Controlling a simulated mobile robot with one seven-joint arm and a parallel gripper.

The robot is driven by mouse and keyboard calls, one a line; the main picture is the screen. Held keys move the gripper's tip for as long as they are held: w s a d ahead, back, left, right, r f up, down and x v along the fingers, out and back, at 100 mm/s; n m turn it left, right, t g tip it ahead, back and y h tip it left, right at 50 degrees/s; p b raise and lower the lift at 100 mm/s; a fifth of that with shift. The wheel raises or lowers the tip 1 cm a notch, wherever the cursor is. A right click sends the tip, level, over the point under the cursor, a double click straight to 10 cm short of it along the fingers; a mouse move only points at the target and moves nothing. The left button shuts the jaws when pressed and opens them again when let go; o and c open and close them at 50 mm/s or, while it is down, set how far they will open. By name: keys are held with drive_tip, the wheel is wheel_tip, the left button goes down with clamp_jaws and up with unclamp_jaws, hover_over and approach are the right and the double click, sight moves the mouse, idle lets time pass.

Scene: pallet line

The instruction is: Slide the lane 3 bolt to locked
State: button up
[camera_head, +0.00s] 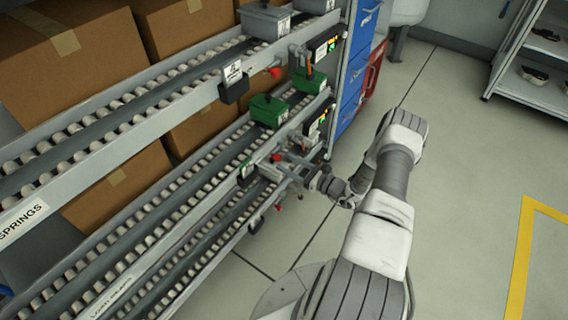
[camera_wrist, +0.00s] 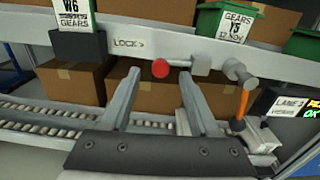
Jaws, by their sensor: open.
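The bolt's red knob (camera_wrist: 160,68) shows in the wrist view below the rail lettered LOCK (camera_wrist: 128,43), whose arrow points right. A pale rod runs from the knob right towards a grey block (camera_wrist: 201,65) and a round-ended fitting. My gripper (camera_wrist: 159,76) is open, with one finger on each side of the knob in the picture. I cannot tell whether either finger touches it. The lane 3 display (camera_wrist: 291,103) is at the right edge. In the head view my gripper (camera_head: 292,172) is at the end of the lower rack level, close to a red knob (camera_head: 277,157).
An orange-handled part (camera_wrist: 243,104) hangs right of my fingers. Green bins (camera_head: 268,110) and cardboard boxes (camera_head: 120,185) stand on the roller rack. Another red knob (camera_head: 275,72) is on the upper level. A blue drawer cabinet (camera_head: 355,65) stands behind. Floor to the right is clear.

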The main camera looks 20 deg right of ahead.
drive_tip(key=shift+x, duration=1.15)
clamp_jaws()
idle(0.6)
